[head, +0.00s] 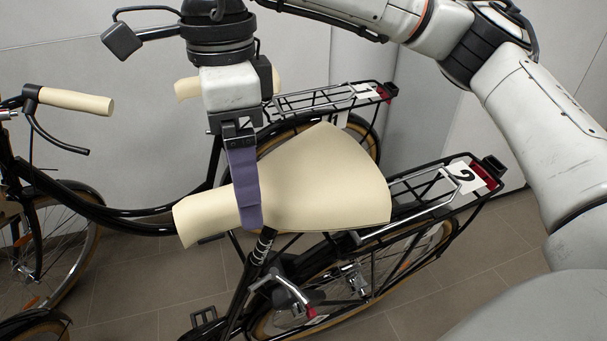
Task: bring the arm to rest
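My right arm comes in from the right, crosses the top of the head view and hangs down at the left of centre. Its gripper (234,128) points down over the front part of a cream bicycle saddle (320,190). A flat purple strip (244,180) runs down from the gripper's jaws across the saddle's narrow front. I cannot tell whether the jaws are shut on this strip or whether it touches the saddle. My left gripper is not in view.
The saddle's black bicycle has a rear rack with a plate marked 2 (466,178). A second bicycle's rack (320,100) stands behind it, near the pale wall (60,75). A cream handlebar grip (75,100) is at left. Tiled floor (150,270) shows below.

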